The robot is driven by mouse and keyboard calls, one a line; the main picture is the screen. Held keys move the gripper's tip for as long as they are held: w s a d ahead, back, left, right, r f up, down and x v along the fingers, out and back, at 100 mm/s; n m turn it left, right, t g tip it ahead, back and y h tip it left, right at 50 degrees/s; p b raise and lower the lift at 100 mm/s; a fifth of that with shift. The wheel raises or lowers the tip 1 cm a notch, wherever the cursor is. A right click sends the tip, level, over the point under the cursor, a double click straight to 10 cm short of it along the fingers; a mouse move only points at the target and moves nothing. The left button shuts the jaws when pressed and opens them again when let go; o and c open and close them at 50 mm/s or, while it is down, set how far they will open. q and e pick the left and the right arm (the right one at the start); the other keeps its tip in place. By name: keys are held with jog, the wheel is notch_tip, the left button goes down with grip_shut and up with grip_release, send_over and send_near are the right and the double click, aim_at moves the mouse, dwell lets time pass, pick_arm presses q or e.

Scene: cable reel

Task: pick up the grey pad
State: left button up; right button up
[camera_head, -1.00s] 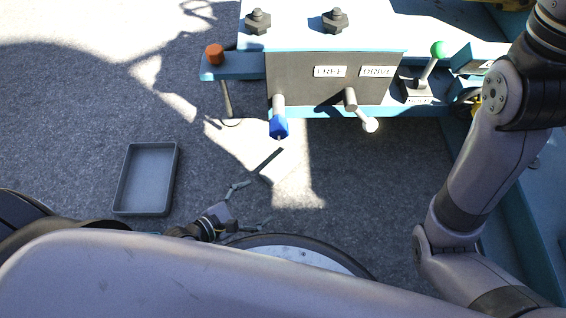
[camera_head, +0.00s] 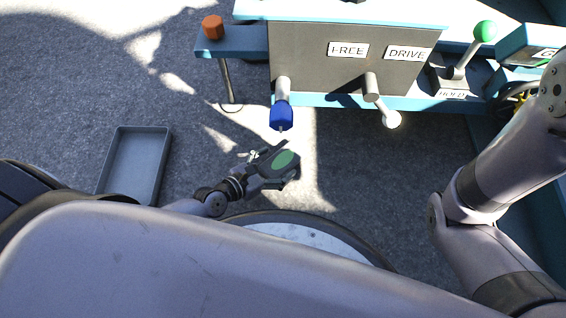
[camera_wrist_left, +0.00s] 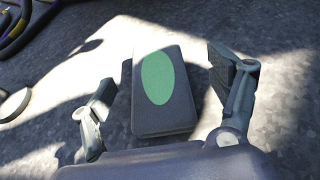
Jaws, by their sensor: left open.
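The grey pad, a dark flat block with a green oval on top (camera_wrist_left: 177,110), lies on the floor in the left wrist view. It also shows in the head view (camera_head: 286,160), below the blue-tipped lever. My left gripper (camera_wrist_left: 163,80) is open, with one finger on each side of the pad and a visible gap at each side. In the head view my left gripper (camera_head: 268,168) reaches the pad from the left and partly hides it. My right arm shows at the right of the head view, but its gripper is out of view.
A shallow grey tray (camera_head: 160,165) sits on the floor at the left. A blue machine with a FREE and DRIVE panel (camera_head: 345,75), a blue-tipped lever (camera_head: 282,115) and a white-tipped lever (camera_head: 392,119) overhangs just beyond the pad. Cables (camera_wrist_left: 22,25) lie at the wrist view's upper left.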

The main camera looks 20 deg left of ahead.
aim_at(290, 154)
pick_arm(q)
jog(key=b+x, duration=0.1)
jog(key=x, duration=0.1)
jog(key=b+x, duration=0.1)
jog(key=x, duration=0.1)
jog(key=b+x, duration=0.1)
jog(key=x, duration=0.1)
jog(key=shift+w+a, duration=0.2)
jog(key=shift+a, duration=0.1)
jog(key=shift+c, duration=0.2)
jog(key=c, duration=1.3)
jog(key=shift+r, duration=0.1)
